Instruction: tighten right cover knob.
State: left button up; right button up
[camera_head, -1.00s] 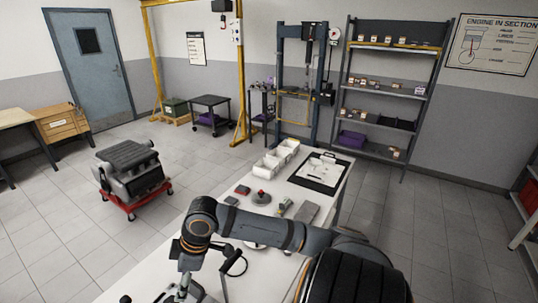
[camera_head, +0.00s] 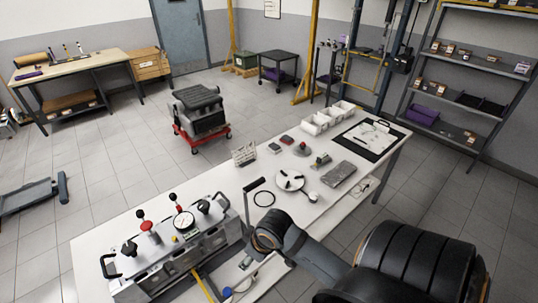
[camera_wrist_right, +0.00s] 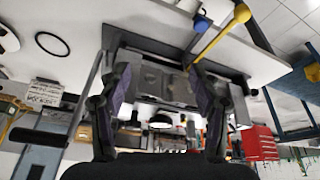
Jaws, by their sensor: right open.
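The metal test fixture (camera_head: 185,250) stands on the near left part of the white bench. I cannot make out the right knob there. My left gripper is not in view.
An engine on a red stand (camera_head: 202,112) is on the floor beyond.

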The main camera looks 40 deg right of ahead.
notch_tip(320, 180, down, 15)
jog(key=s+d+m+g+h+b, duration=0.1)
jog(key=s+d+m+b, duration=0.1)
jog(key=s, duration=0.1)
jog(key=shift+m+h, duration=0.3)
